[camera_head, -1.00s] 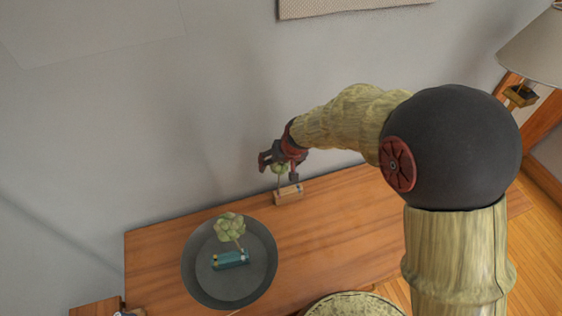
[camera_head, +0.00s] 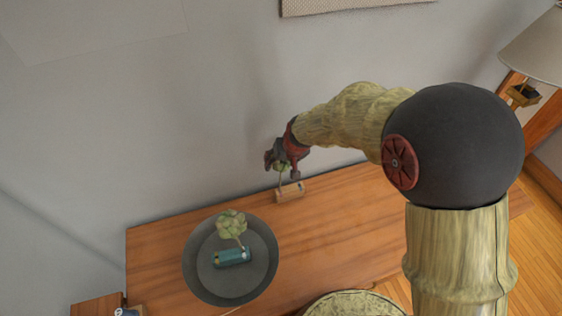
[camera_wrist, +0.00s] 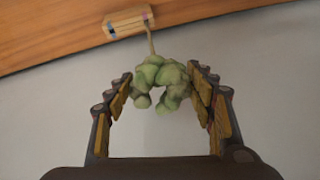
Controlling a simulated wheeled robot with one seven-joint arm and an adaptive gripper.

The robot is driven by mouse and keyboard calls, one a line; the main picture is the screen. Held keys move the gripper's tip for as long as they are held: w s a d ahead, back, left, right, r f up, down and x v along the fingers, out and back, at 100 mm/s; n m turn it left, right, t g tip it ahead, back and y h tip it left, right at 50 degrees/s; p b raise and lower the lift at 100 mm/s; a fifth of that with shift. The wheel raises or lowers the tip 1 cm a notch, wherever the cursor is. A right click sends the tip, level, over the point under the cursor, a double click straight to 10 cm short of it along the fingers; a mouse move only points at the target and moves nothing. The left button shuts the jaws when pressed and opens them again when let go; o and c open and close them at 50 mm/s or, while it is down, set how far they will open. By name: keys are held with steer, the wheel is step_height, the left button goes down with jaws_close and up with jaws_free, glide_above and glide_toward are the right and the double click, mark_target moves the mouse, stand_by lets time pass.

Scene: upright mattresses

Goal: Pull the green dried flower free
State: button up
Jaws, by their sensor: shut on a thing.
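In the wrist view a green dried flower (camera_wrist: 160,82) sits between the two fingers of my gripper (camera_wrist: 162,90), which is shut on its head. Its thin stem runs to a small wooden block (camera_wrist: 128,21) on the table. In the head view my gripper (camera_head: 283,163) is above the wooden block (camera_head: 290,192), by the wall. The flower (camera_head: 283,168) is partly hidden there by the fingers, and its stem still meets the block. A second pale green flower (camera_head: 231,223) stands on a teal block (camera_head: 232,257) in a dark round dish.
The dark dish (camera_head: 195,275) stands on the wooden table (camera_head: 340,240), left of the wooden block. The grey wall (camera_head: 200,120) is close behind the gripper. A lamp (camera_head: 535,50) is at the upper right. The table right of the block is clear.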

steer(key=shift+r, duration=0.1)
steer(key=shift+c, duration=0.3)
steer(key=shift+r+p, duration=2.55)
steer(key=shift+r, duration=1.35)
